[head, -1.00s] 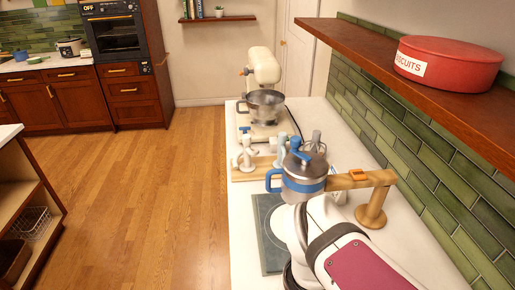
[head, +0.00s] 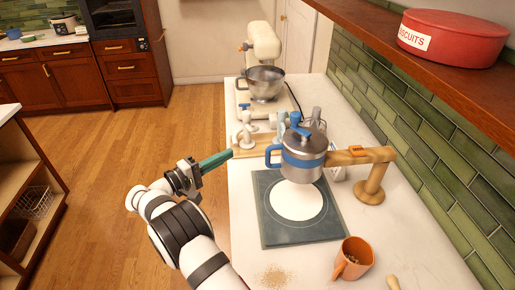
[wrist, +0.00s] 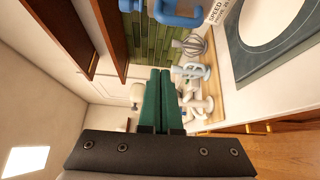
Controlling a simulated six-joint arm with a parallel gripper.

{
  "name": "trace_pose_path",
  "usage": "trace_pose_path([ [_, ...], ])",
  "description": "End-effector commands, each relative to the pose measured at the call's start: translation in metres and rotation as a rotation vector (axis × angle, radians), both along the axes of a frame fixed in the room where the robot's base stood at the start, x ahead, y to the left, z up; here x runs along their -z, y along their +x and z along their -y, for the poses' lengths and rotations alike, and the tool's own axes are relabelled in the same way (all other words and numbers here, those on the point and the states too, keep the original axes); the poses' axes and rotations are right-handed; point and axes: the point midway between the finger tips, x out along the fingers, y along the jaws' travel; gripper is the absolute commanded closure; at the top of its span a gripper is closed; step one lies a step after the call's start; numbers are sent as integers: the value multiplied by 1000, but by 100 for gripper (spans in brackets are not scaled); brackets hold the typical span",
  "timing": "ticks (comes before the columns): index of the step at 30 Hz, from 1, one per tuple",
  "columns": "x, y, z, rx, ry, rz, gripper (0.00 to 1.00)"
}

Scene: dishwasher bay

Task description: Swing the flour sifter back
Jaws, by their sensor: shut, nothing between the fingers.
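The flour sifter (head: 303,163) is a metal cup with a blue band, a grey lid with a blue knob and a blue handle (head: 271,157) on its left. It hangs upright from a wooden arm (head: 360,155) on a wooden post (head: 371,186), above a dark slate mat (head: 266,226) with a white disc on it. My gripper (head: 231,153) is left of the handle and apart from it, near the counter's left edge, its green fingers pointing right. In the wrist view the fingers (wrist: 160,72) lie together, empty; part of a blue handle (wrist: 178,18) shows at the top.
An orange mug (head: 354,260) and spilled crumbs (head: 274,276) are in front of the mat. A wooden rack with whisk-like tools (head: 246,133) and a stand mixer (head: 262,50) are behind. A shelf with a red biscuit tin (head: 452,40) overhangs the right side.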

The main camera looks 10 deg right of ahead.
Motion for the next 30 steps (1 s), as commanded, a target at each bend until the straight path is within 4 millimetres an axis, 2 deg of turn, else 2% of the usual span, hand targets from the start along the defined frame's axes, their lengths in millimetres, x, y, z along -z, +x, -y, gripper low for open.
trace_pose_path([
  [6,0,7,11,3,0,-1,100],
  [19,1,59,87,5,1,-2,100],
  [24,0,30,91,1,1,-4,100],
  [30,0,18,94,1,2,-4,100],
])
